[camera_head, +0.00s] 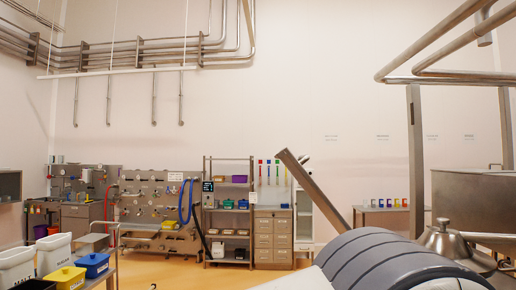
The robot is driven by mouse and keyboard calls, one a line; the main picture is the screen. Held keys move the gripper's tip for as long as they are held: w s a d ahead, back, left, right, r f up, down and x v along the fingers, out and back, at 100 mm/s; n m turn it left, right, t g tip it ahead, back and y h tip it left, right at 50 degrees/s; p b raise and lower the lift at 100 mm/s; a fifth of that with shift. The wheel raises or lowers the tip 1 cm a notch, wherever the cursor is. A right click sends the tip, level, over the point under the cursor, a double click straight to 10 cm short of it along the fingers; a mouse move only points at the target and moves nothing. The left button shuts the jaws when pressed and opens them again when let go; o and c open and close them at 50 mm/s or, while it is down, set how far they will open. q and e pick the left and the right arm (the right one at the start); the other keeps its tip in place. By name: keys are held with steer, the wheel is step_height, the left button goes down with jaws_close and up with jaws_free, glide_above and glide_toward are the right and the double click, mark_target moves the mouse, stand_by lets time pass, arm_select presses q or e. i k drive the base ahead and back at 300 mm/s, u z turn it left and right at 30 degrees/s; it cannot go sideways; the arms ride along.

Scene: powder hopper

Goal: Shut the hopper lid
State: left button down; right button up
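A flat metal panel (315,190) stands tilted in the middle right, seen nearly edge-on, with its upper end leaning left. A small handle-like piece shows behind its upper part. It looks like the hopper lid standing open. Its lower end is hidden behind a large grey rounded part of my own arm, and I cannot make out the hopper's opening beneath it. Neither of my grippers is in the picture.
A steel vat (475,203) and a metal dome (446,240) stand at the right, under a pipe frame (415,150). A shelf rack (229,215) and drawer cabinet (273,238) stand at the back. A cart with white bins (54,253) is at the left. Orange floor shows between.

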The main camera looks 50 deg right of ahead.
mark_target(295, 166)
steer(key=i, duration=1.55)
steer(key=z, duration=1.35)
